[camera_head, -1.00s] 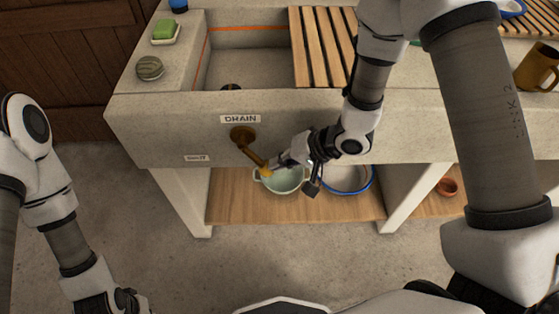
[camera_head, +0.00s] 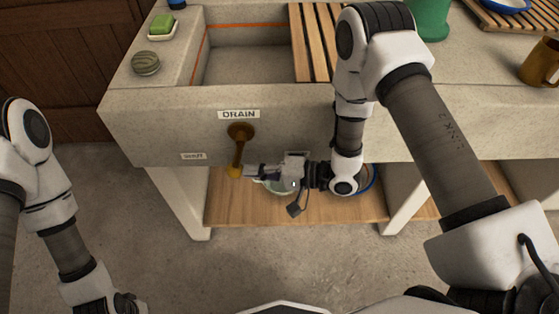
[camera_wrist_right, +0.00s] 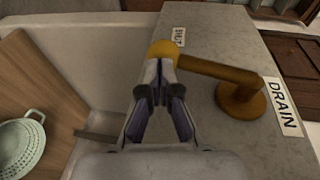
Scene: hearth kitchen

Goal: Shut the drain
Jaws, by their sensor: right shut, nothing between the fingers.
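The drain lever (camera_head: 238,150) is a brass handle with a yellow tip on the front of the stone sink (camera_head: 300,110), under the DRAIN label (camera_head: 239,114). It hangs almost straight down, leaning slightly left. The SHUT label (camera_head: 193,156) is to its left. My right gripper (camera_head: 248,171) is shut and empty, its fingertips against or very close to the right side of the yellow tip. In the right wrist view the yellow tip (camera_wrist_right: 163,48) is just beyond the closed fingertips (camera_wrist_right: 156,68); contact is not certain. My left arm is at lower left, its fingers out of frame.
A pale green colander (camera_head: 275,187) sits on the wooden shelf (camera_head: 290,209) below, partly behind my right gripper. A green soap (camera_head: 162,25) and a striped round object (camera_head: 146,63) are on the left ledge. Space left of the lever is clear.

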